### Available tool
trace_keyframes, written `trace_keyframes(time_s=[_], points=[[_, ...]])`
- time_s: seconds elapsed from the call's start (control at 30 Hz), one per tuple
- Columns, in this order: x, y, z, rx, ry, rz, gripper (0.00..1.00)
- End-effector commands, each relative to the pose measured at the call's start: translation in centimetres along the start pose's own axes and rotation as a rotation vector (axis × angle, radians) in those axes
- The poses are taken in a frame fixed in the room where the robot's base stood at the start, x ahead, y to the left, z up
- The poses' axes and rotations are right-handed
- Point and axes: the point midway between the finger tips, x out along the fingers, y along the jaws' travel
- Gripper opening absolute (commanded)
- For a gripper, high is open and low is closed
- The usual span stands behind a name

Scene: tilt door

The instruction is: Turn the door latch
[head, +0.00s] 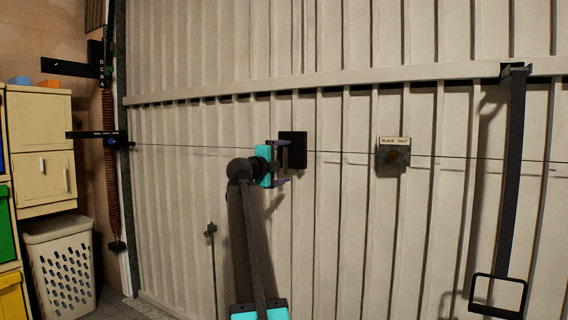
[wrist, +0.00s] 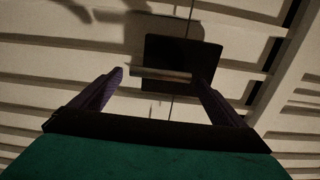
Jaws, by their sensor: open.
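The latch's black square plate (head: 298,146) is fixed on the pale ribbed door, and my gripper partly covers it in the head view. In the wrist view, the plate (wrist: 185,52) carries a short bar handle (wrist: 160,74). My gripper (head: 285,162) is just in front of the latch, its fingers apart one above the other. In the wrist view my open gripper (wrist: 161,77) has the bar lying across the gap between its fingertips. The bar's right end is close to the right finger; I cannot tell whether they touch.
The ribbed door (head: 340,230) fills most of the view, with thin cables running sideways from the latch. A small labelled plate (head: 394,152) is to the right. A dark hanging arm (head: 513,170) is at far right. A white basket (head: 62,265) and cabinets (head: 42,150) stand left.

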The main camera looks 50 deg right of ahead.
Motion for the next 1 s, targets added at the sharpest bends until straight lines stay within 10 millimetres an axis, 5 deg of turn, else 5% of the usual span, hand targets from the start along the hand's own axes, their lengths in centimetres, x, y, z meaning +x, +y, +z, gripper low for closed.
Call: trace_keyframes(time_s=[1.0], points=[[-10.8,-0.1,0.0,0.001,-0.001,0.000,0.95]])
